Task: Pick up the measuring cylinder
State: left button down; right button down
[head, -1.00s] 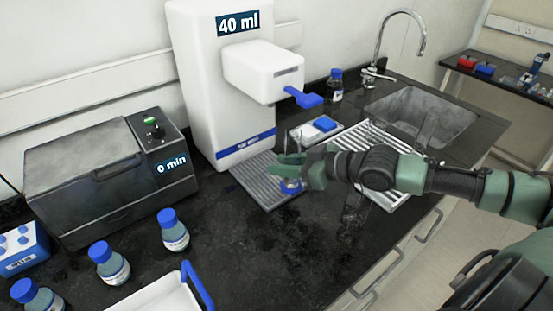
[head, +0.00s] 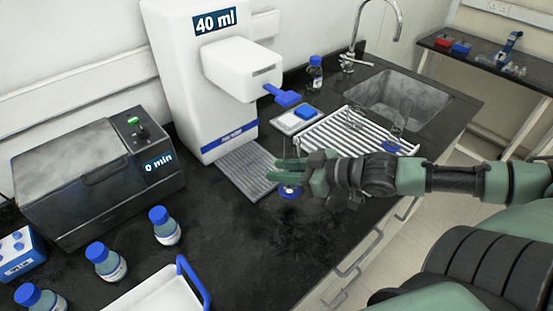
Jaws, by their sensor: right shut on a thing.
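My right gripper (head: 291,165), green-fingered, reaches in from the right and is shut on the cylinder's clear body. The fingers hide part of the body. I cannot tell whether the base touches the counter. My left gripper is not in view.
The white dispenser (head: 192,100) reading 40 ml stands behind the tray. A slatted draining rack (head: 330,140) with clear glassware and a sink (head: 400,100) lie to the right. Blue-capped bottles (head: 166,228) and a white tray (head: 160,295) are front left. The middle counter is clear.

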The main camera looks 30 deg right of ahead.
aim_at(291, 192)
jog(key=shift+s+d+p, duration=0.15)
jog(key=shift+s+p, duration=0.35)
jog(key=shift+s, duration=0.35)
jog(key=shift+s+d+p, duration=0.15)
jog(key=shift+s+p, duration=0.35)
jog(key=shift+s, duration=0.35)
jog(key=shift+d, duration=0.1)
